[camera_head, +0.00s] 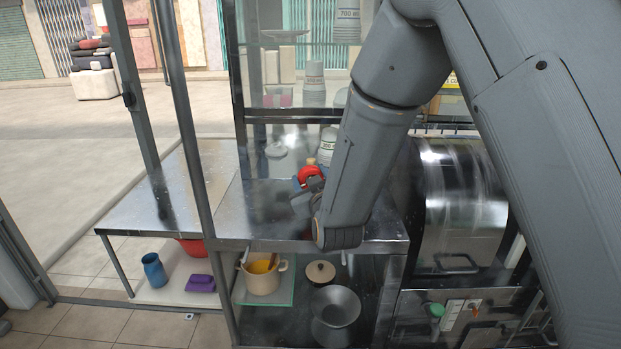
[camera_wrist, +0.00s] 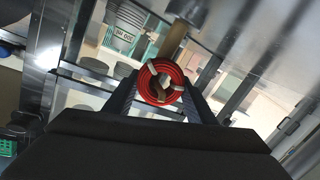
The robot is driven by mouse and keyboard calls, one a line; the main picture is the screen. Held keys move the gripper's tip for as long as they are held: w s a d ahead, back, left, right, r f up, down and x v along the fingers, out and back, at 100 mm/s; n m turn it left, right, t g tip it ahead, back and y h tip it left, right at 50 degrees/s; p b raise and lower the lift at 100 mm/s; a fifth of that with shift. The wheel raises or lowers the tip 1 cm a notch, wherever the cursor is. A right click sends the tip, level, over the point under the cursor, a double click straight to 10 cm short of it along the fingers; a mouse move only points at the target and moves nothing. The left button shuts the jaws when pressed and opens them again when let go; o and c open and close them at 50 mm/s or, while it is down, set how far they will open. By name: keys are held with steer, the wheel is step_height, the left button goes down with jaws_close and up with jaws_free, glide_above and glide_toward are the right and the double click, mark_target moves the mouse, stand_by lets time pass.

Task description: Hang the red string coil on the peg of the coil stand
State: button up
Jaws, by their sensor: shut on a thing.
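The red string coil (camera_wrist: 147,76) is a ring with pale ties, held between the two dark fingers of my gripper (camera_wrist: 160,92) in the wrist view. In the head view the coil (camera_head: 311,172) shows as a red arc above my gripper (camera_head: 304,192), over the steel counter. A tan, wood-coloured post (camera_wrist: 175,40) rises behind the coil's top in the wrist view; it may belong to the coil stand. A small tan tip (camera_head: 311,161) shows just behind the coil in the head view. Whether the coil touches or surrounds any peg cannot be told.
The steel counter (camera_head: 222,208) is mostly clear at left. A frame post (camera_head: 190,130) stands at its front. A cream pot (camera_head: 263,278) and a dark grey vessel (camera_head: 335,308) sit on the shelf below. A steel machine (camera_head: 462,205) stands at right.

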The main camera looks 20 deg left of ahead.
steer(key=o, duration=1)
steer(key=shift+o, duration=0.2)
